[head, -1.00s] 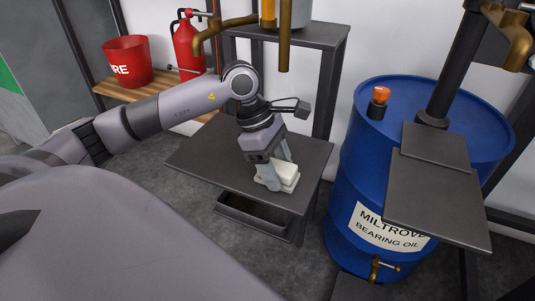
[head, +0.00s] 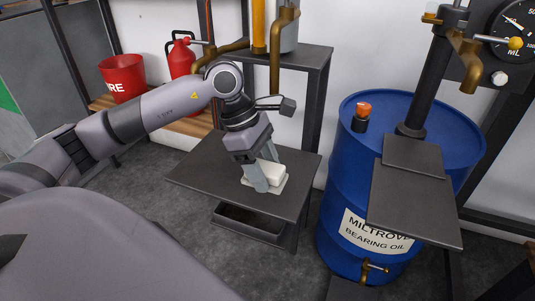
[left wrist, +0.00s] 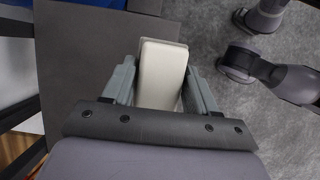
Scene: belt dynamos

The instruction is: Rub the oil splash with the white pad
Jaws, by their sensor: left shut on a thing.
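The white pad (head: 268,174) is a pale block on a thin, wider base, on or just above the dark metal table (head: 205,170). I cannot tell whether it touches the top. My left gripper (head: 264,171) reaches down from above and is shut on the pad, one finger at each side. In the left wrist view the pad (left wrist: 162,72) sits between the two grey fingers, over the table (left wrist: 85,60) near its edge. I see no oil splash; the pad and gripper hide part of the tabletop. My right gripper is not in view.
A blue oil drum (head: 345,190) with a dark plate (head: 415,205) on it stands right of the table. A dark shelf (head: 310,57) with brass pipes rises behind. A red bucket (head: 122,78) and extinguisher (head: 181,58) stand back left. The table's left part is clear.

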